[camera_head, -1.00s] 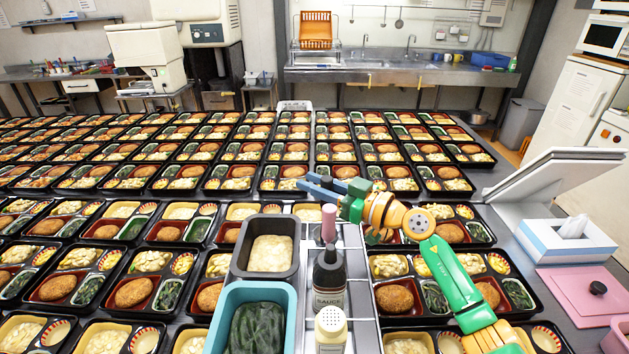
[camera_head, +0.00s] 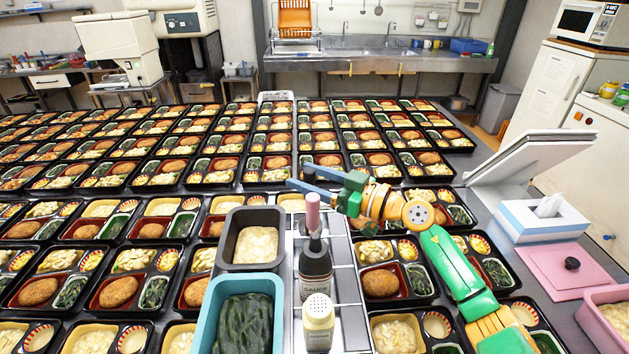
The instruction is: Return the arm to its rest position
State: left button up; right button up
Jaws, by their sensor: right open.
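My right gripper (camera_head: 297,177) is open, its two blue fingers spread and pointing left. It hangs above the bento trays, just behind the sauce bottle, and I see nothing between its fingers. The green and orange right arm (camera_head: 448,262) comes in from the lower right, over the trays on that side. My left arm and gripper are not in view.
A sauce bottle (camera_head: 315,265) and a shaker (camera_head: 318,322) stand on a metal rack (camera_head: 346,290). Beside it are a black container (camera_head: 229,236) of pale food and a blue container (camera_head: 204,318) of greens. Filled bento trays cover most of the table. A tissue box (camera_head: 541,222) stands right.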

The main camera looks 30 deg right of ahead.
jog(key=b+v, duration=0.1)
jog(key=v, duration=0.3)
jog(key=shift+s+d, duration=0.1)
jog(key=shift+s, duration=0.05)
